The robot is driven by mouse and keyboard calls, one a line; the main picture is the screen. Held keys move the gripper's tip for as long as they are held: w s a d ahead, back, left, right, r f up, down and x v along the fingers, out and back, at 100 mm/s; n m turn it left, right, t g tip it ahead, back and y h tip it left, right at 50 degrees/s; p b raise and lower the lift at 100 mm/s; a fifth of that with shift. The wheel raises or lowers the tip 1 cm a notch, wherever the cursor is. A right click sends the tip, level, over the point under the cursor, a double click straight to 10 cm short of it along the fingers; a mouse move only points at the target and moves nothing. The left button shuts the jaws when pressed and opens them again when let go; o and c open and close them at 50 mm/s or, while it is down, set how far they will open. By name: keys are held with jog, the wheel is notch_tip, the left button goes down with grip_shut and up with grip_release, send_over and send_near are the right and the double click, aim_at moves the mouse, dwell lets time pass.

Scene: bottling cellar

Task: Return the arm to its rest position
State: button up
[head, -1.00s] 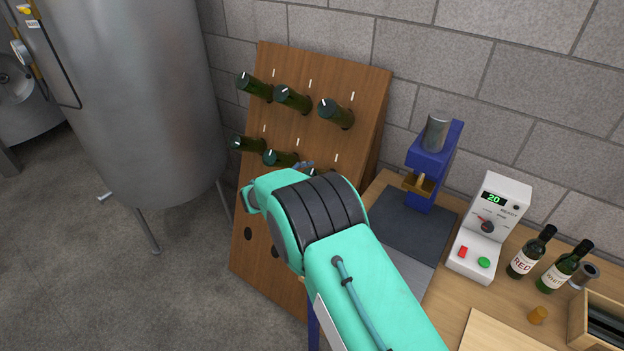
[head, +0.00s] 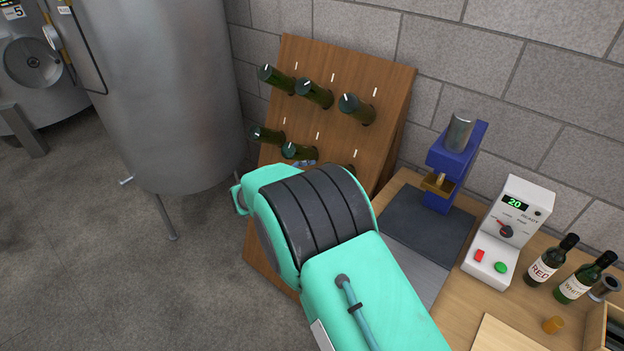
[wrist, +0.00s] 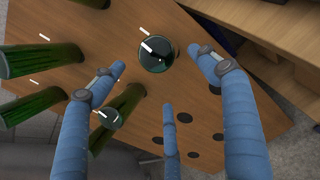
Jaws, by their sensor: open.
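My gripper (wrist: 160,66) shows in the wrist view with its blue fingers spread apart, open. The round end of a green bottle (wrist: 155,53) appears between the fingertips, with visible gaps to the fingers at both sides. I cannot tell how far it is in depth. In the head view, my teal arm reaches toward the wooden bottle rack (head: 342,84), and its bulk hides nearly all of the gripper and the lower rack. Several green bottles stick neck-in out of the rack, such as the upper right one (head: 357,109).
A steel tank (head: 180,90) stands left of the rack. Floor at lower left is clear.

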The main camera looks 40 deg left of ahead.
dwell(0.4)
jog(key=w+d+r+m+g+h, duration=0.1)
jog(key=w+d+r+m+h, duration=0.15)
jog(key=d+r, duration=0.75)
jog(key=w+d+r+m+h+b, duration=0.1)
jog(key=d+r+m, duration=0.3)
jog(key=d+r, duration=0.65)
jog(key=w+d+r+m+g+h, duration=0.1)
jog(key=d+r+m+h, duration=0.15)
jog(key=d+r, duration=0.8)
jog(key=s+d+m+g+y, duration=0.1)
jog(key=s+d+m+g, duration=0.35)
jog(key=d, duration=1.25)
jog(key=s+d+m+g+y, duration=0.15)
jog(key=s+d+m, duration=0.65)
jog(key=d, duration=0.9)
jog(key=s+d+f+m+y, duration=0.1)
jog(key=s+d+m, duration=0.2)
jog(key=s, duration=0.3)
jog(key=s+d+f+m+y, duration=0.1)
jog(key=s+d+m+y, duration=0.1)
jog(key=s+m, duration=0.3)
jog(key=s+d+f+m+y+p, duration=0.1)
jog(key=s+d+m, duration=0.2)
jog(key=s, duration=0.6)
jog(key=shift+d+f+m, duration=0.15)
jog(key=shift+d+m, duration=0.15)
jog(key=shift+m, duration=0.15)
